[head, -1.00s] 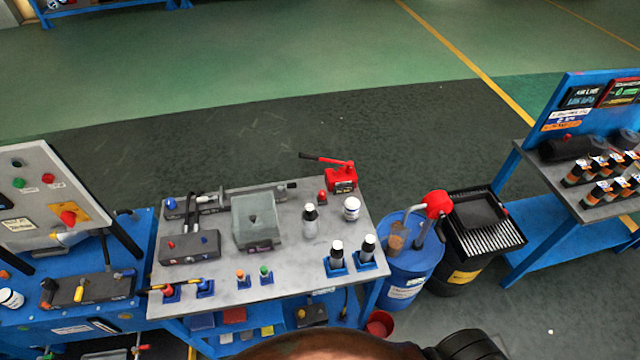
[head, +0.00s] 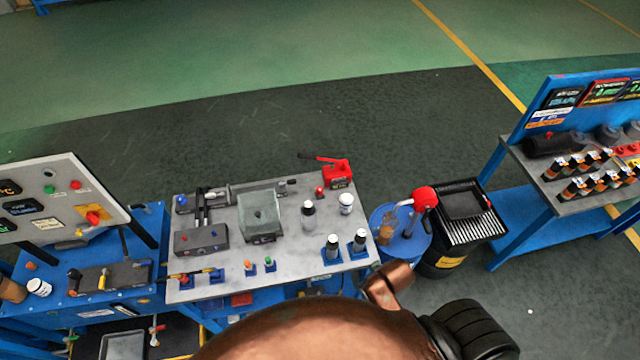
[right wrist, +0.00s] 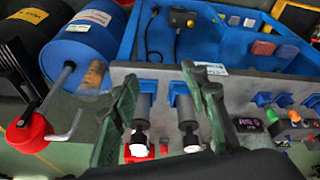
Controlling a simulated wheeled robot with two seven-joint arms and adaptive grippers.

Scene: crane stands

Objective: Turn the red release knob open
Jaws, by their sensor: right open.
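A small red knob (head: 319,191) stands beside the red hand pump (head: 338,175) at the back right corner of the grey-topped bench (head: 290,215). Its exact turn position is too small to tell. My right gripper (right wrist: 158,73) shows in the right wrist view, its two green-grey fingers spread apart with nothing held between them. Beyond the fingers are two white-capped bottles (right wrist: 189,118) in blue holders; small red parts partly show near the left finger, and I cannot tell whether one is the knob. My left gripper is not in view.
A blue drum (head: 384,220) with a red-topped pump (head: 424,198) and a black bin (head: 470,215) stand right of the bench. A grey block (head: 260,212), a white jar (head: 346,203) and several small fittings crowd the bench top. A control panel (head: 50,205) stands left.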

